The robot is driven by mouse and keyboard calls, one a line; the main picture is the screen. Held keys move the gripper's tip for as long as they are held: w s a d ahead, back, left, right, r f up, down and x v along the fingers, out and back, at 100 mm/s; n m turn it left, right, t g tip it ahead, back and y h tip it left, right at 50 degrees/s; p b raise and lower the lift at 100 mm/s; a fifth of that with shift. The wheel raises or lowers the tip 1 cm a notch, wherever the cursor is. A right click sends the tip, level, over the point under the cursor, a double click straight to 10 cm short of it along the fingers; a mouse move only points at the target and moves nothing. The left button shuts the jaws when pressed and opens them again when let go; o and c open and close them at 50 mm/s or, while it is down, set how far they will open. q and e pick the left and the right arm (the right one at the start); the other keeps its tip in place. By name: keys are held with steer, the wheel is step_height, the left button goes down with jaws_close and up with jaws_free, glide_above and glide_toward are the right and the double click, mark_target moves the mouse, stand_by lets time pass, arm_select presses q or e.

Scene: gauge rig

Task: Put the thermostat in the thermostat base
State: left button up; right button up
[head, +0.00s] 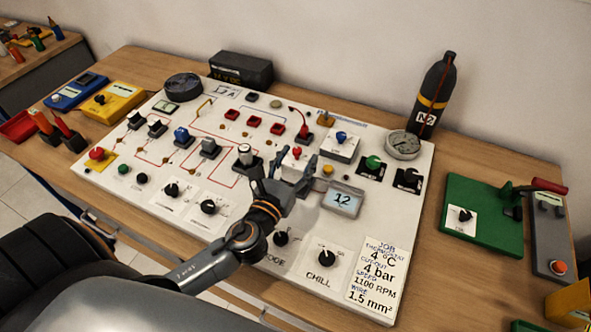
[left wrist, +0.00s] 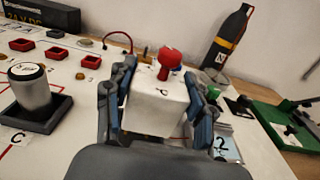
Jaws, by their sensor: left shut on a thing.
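The thermostat is a white box with a red knob on top and a "°C" mark (left wrist: 158,108). In the left wrist view it sits between the blue-padded fingers of my left gripper (left wrist: 160,100), which is shut on it. In the head view the thermostat (head: 297,157) shows beyond my left gripper (head: 292,172), above the middle of the white panel (head: 235,117). I cannot tell whether its underside touches the panel. I cannot pick out the thermostat base for sure; the gripper and box hide part of the panel. My right gripper is not in view.
A black bottle (head: 433,95) stands behind. A job card (head: 375,280) lies at the front right.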

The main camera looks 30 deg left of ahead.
mark_target(295, 170)
arm_select(q)
steer(key=shift+w+a+f, duration=0.15)
steer(key=shift+f, duration=0.15)
steer(key=f, duration=0.2)
steer(key=b, duration=0.1)
steer(key=shift+w+a+f, duration=0.2)
steer(key=shift+a+f, duration=0.05)
steer(key=shift+f, duration=0.6)
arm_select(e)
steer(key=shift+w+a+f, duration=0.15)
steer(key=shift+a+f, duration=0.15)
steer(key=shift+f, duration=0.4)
arm_select(q)
steer(key=shift+r, duration=0.1)
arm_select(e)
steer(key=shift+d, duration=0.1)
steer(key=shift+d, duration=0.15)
arm_select(q)
steer(key=shift+f+b, duration=0.25)
steer(key=shift+b, duration=0.1)
steer(key=o, duration=1.3)
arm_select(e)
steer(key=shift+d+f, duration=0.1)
